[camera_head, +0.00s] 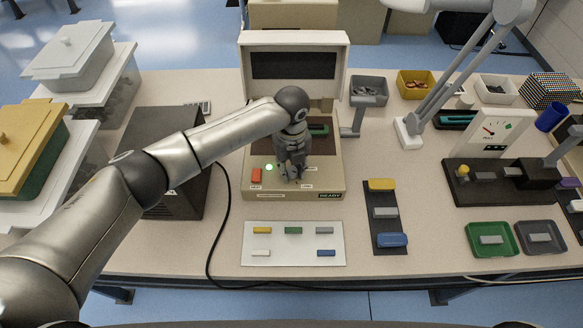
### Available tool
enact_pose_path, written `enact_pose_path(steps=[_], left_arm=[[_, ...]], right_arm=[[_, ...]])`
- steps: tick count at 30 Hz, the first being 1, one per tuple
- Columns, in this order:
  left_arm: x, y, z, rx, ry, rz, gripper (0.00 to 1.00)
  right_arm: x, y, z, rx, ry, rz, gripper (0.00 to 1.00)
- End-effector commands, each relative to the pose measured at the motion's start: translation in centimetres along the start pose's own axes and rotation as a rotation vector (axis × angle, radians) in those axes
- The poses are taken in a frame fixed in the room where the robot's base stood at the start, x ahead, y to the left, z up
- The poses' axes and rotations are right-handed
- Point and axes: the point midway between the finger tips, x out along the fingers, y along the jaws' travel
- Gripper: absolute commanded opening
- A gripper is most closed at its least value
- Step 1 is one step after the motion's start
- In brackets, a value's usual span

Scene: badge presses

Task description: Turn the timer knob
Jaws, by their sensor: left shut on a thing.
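The badge press (326,183) is a beige machine with its lid raised, in the middle of the table. Its front panel has a red button (256,176), a lit green lamp (269,167) and a dark label reading READY (330,195). My left gripper (293,174) reaches down from above onto the panel, right of the green lamp, and is shut on the timer knob. Its fingers hide nearly all of the knob, so its setting cannot be read. Small labels show around the fingertips. My right gripper is not in view.
A white card with coloured bars (273,244) lies in front of the press. A black strip with coloured blocks (386,226) lies to the right. A lamp (410,133) and a gauge device (493,133) stand further right. A black cable runs left of the press.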

Motion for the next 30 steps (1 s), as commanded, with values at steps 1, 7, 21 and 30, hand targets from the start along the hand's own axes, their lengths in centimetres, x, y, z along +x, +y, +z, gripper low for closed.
enact_pose_path(steps=[1,7,21,30], left_arm=[[0.0,-0.1,0.1,0.045,-0.001,-0.002,0.04],[0.0,-0.1,0.1,0.230,-0.001,-0.003,0.04],[-0.1,-0.1,0.1,0.532,-0.003,-0.002,0.04],[-0.1,-0.1,0.1,0.595,-0.002,-0.001,0.04]], right_arm=[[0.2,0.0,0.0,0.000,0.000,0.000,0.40],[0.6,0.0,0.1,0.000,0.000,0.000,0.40],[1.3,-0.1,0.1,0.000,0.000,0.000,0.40],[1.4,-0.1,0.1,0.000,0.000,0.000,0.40]])
